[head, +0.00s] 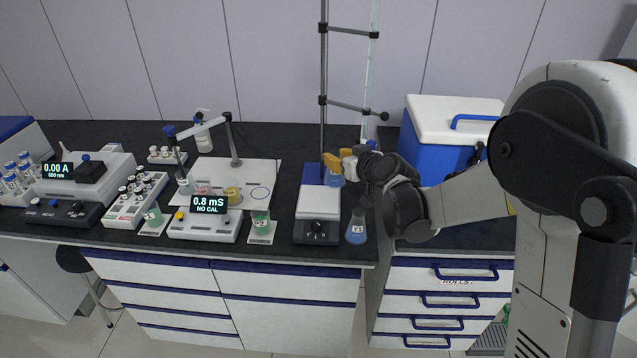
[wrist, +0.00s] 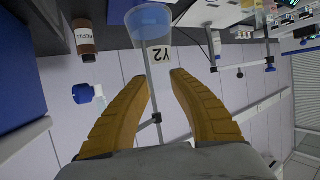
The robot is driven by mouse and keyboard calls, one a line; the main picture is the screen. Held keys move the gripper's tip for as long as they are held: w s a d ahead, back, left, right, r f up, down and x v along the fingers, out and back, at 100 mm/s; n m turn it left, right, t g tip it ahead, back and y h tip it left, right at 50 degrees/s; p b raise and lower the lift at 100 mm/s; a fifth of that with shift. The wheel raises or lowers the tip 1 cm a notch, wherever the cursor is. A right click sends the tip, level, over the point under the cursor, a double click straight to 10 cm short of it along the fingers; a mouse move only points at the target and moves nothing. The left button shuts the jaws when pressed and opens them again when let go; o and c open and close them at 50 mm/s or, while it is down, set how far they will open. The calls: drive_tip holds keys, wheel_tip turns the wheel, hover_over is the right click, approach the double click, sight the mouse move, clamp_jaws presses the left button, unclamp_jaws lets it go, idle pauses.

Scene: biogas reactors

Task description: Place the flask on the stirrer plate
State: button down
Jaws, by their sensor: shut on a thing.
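My gripper (head: 340,157) is shut on a small conical flask (head: 336,180) with blue liquid, above the far end of the stirrer plate. In the wrist view, the yellow fingers (wrist: 160,78) are on either side of the neck of the flask (wrist: 150,25), whose label reads Y2. The stirrer plate (head: 318,204) has a pale flat top and a dark front with a knob. The flask appears raised, but the gap beneath it is hard to judge. A second blue flask (head: 356,228), labelled Y3, stands right of the plate.
A tall burette stand (head: 323,60) rises just behind the plate. A blue cooler (head: 430,140) with a white lid stands to the right. A conductivity meter (head: 208,205) and a green beaker (head: 261,222) stand to the left. The plate's top looks clear.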

drive_tip(key=shift+w+a+f+b, duration=0.2)
drive_tip(key=shift+a+f+b, duration=0.45)
drive_tip(key=shift+f, duration=0.5)
drive_tip(key=shift+w+a+f+b, duration=0.15)
drive_tip(key=shift+a+f+b, duration=0.2)
drive_tip(key=shift+a+f, duration=0.6)
drive_tip(key=shift+w+a+f+b, duration=0.2)
drive_tip(key=shift+a+f+b, duration=0.35)
drive_tip(key=shift+f, duration=0.75)
drive_tip(key=shift+f, duration=0.2)
drive_tip(key=c, duration=1.2)
unclamp_jaws()
drive_tip(key=shift+r, duration=0.15)
drive_tip(key=shift+s+r, duration=0.2)
drive_tip(key=shift+r, duration=0.05)
drive_tip(key=p+v, duration=0.3)
drive_tip(key=v, duration=0.8)
drive_tip(key=shift+s+d+r, duration=0.15)
drive_tip(key=shift+s+d, duration=0.05)
drive_tip(key=shift+s, duration=0.05)
